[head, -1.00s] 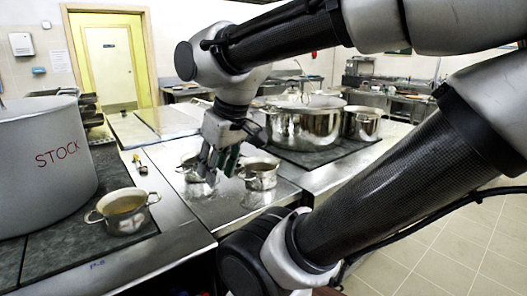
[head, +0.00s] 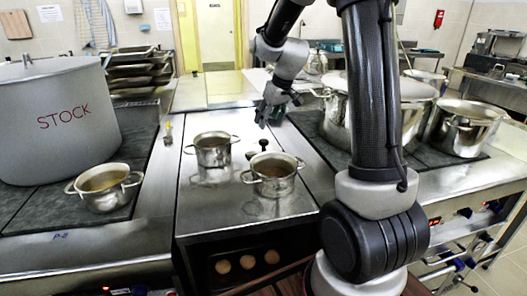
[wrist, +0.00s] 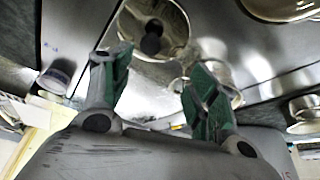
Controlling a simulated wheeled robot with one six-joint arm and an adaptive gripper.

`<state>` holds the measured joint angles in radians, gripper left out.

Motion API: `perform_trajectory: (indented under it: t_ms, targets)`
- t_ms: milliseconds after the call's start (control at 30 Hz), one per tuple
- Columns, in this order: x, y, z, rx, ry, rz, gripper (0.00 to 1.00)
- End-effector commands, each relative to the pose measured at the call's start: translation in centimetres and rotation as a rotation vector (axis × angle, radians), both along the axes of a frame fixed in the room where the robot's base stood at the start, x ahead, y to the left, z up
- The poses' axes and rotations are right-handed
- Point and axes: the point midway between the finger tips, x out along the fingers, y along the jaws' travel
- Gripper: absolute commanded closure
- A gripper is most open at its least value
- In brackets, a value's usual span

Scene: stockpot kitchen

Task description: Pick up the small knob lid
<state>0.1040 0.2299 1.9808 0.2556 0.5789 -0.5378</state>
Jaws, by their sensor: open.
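The small knob lid shows in the head view as a black knob (head: 263,143) behind the front small pot, which hides most of its disc. In the wrist view a round steel lid (wrist: 172,22) with a dark knob lies beyond my fingertips, near the top middle. My gripper (head: 263,121) is above the counter, behind the knob in the head view and apart from it. In the wrist view my gripper (wrist: 158,60) has its two green-padded fingers spread, with nothing between them.
Two small steel pots, one left (head: 213,149) and one in front (head: 274,177), stand close to the lid. Another small pot (head: 104,187) and the large STOCK pot (head: 62,122) are at left. Big steel pots (head: 463,127) stand at right. Bare counter (head: 215,206) lies in front.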

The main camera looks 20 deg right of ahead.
Motion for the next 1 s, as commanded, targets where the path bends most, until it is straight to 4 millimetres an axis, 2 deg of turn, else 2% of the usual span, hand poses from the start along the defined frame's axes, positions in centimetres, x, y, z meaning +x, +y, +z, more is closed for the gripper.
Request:
perform_trajectory:
  t_ms: [33,100,233,567,833,1000]
  targets:
    - [1.1,-0.3,-1.4,-0.001,0.004,0.004,0.41]
    - [2.3,-0.6,-2.6,-0.003,0.001,0.013,0.41]
    - [3.6,-0.9,-4.0,-0.008,-0.003,0.020,0.41]
    - [4.6,-0.6,-7.3,-0.009,-0.003,0.022,0.41]
    - [5.2,-0.2,-11.3,-0.007,-0.001,0.021,0.41]
    - [5.5,-0.2,-11.8,-0.008,-0.004,0.022,0.41]
